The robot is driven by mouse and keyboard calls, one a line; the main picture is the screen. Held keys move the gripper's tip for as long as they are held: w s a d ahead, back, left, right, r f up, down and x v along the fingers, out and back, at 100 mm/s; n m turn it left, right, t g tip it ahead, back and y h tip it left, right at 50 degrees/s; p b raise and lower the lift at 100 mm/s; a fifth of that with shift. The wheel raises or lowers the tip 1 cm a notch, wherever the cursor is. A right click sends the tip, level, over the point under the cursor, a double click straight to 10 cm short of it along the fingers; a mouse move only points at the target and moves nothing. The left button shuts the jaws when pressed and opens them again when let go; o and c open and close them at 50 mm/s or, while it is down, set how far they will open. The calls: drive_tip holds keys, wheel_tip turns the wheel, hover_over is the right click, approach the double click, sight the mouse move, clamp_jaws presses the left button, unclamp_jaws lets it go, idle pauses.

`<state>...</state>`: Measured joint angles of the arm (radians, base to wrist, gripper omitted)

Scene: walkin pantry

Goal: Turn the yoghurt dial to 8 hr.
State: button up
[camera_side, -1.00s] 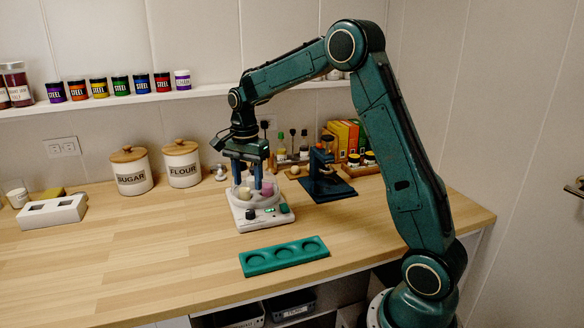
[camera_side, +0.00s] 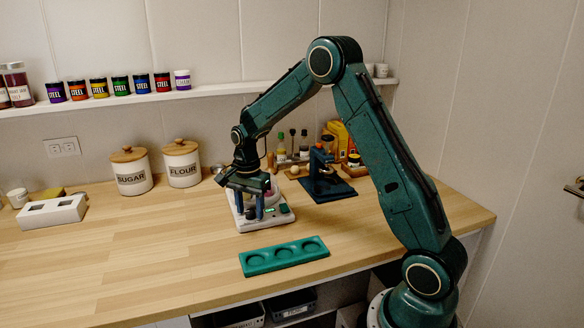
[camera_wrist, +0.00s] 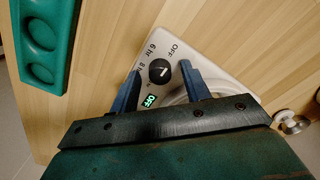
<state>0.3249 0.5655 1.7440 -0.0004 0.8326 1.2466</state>
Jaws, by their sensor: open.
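The white yoghurt maker (camera_side: 240,222) stands on the wooden counter. In the wrist view its black dial (camera_wrist: 159,71) has a pale mark, and OFF, 6 hr and 8 hr are printed around it. I cannot read the mark's exact direction. The small green display (camera_wrist: 149,101) appears to read OFF. My gripper (camera_wrist: 160,68) points down at the dial, its two blue fingers open on either side of it. Gaps to the dial show in the wrist view. In the side view my gripper (camera_side: 259,214) hides the dial.
A green tray (camera_side: 285,257) with round hollows lies in front of the yoghurt maker. A dark blue stand (camera_side: 325,185) is at its right. Sugar (camera_side: 131,171) and flour (camera_side: 182,164) jars stand behind left. The counter's left front is clear.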

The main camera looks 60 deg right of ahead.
drive_tip(key=c, duration=1)
drive_tip(key=shift+n, duration=0.4)
drive_tip(key=n, duration=0.8)
drive_tip(key=shift+r+n, duration=0.1)
drive_tip(key=shift+n, duration=0.3)
drive_tip(key=n, duration=0.3)
drive_tip(key=shift+n, duration=0.4)
drive_tip(key=n, duration=0.3)
drive_tip(key=shift+n, duration=0.3)
drive_tip(key=n, duration=0.6)
drive_tip(key=shift+n, duration=0.4)
